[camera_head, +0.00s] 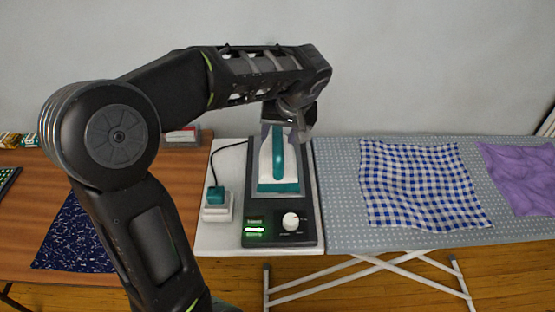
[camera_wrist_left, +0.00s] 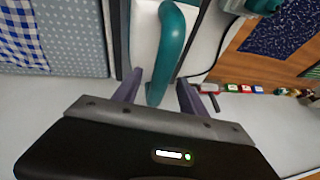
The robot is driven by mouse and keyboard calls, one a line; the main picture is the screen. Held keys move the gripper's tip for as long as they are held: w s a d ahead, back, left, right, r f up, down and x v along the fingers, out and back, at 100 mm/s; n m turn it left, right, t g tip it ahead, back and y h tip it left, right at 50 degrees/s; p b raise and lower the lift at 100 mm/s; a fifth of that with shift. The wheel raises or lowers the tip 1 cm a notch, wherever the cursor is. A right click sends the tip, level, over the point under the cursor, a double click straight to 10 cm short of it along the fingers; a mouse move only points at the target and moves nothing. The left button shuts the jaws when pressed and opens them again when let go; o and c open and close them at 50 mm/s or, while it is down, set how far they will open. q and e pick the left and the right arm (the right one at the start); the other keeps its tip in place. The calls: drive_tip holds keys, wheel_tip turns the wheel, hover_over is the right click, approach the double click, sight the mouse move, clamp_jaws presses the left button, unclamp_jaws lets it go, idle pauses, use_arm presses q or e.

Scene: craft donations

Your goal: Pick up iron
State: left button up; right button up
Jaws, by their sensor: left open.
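The iron (camera_head: 279,165) is white and teal with a raised teal handle. It rests on a dark base station (camera_head: 308,190) with a white knob and a green lit display. My left gripper (camera_head: 287,128) reaches down from above at the far end of the iron. In the left wrist view the open fingers (camera_wrist_left: 158,92) stand on either side of the teal handle (camera_wrist_left: 170,50), apart from each other. I cannot tell whether a finger touches the handle. My right gripper is not in view.
A grey dotted ironing board (camera_head: 340,215) on the right bears a blue checked cloth (camera_head: 420,185) and a purple cloth (camera_head: 522,175). A plug sits in a white socket block (camera_head: 217,212) left of the base. A wooden table (camera_head: 185,165) with a dark blue cloth (camera_head: 70,240) is at left.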

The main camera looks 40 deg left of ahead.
use_arm(q)
drive_tip(key=shift+f+b, duration=0.25)
drive_tip(key=shift+b, duration=0.2)
idle(0.6)
drive_tip(key=shift+c, duration=0.4)
clamp_jaws()
idle(0.3)
drive_tip(key=shift+r, duration=0.1)
